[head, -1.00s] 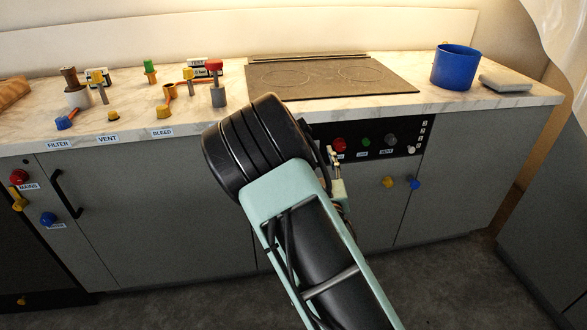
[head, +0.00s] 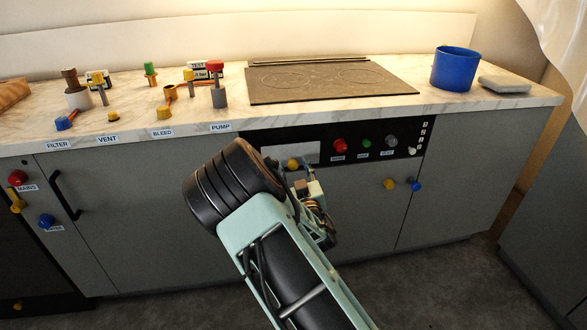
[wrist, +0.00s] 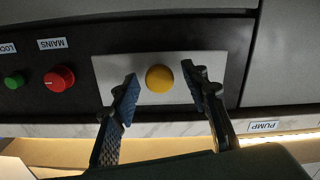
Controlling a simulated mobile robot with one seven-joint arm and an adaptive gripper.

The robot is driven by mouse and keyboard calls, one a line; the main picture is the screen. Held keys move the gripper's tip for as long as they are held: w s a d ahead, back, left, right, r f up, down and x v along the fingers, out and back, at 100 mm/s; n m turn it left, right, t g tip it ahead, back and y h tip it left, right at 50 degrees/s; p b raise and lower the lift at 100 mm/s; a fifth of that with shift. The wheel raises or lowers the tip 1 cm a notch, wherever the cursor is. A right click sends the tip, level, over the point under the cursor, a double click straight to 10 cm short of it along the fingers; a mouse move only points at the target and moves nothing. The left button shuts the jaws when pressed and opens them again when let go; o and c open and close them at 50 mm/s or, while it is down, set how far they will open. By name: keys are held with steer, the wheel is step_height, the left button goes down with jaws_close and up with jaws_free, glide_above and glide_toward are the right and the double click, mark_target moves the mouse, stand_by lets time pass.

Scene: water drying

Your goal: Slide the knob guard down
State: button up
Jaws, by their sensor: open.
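A pale rectangular plate (head: 272,151), which looks like the knob guard, lies on the black control panel under the counter. A round yellow knob (head: 293,164) sits on it. In the wrist view the panel appears upside down, with the plate (wrist: 115,68) and its yellow knob (wrist: 159,78) near the middle. My gripper (wrist: 160,82) is open, with one finger on each side of the yellow knob and gaps between. I cannot tell how far the fingertips are from the plate. In the head view my gripper (head: 299,170) is partly hidden by my wrist.
Red (head: 340,146), green (head: 367,142) and grey (head: 391,141) knobs sit on the panel to the right of the plate. The countertop edge (head: 330,118) runs above the panel. Yellow (head: 389,184) and blue (head: 415,185) knobs are on the cabinet doors below.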

steer(key=shift+w, duration=0.25)
jaws_close()
stand_by(0.3)
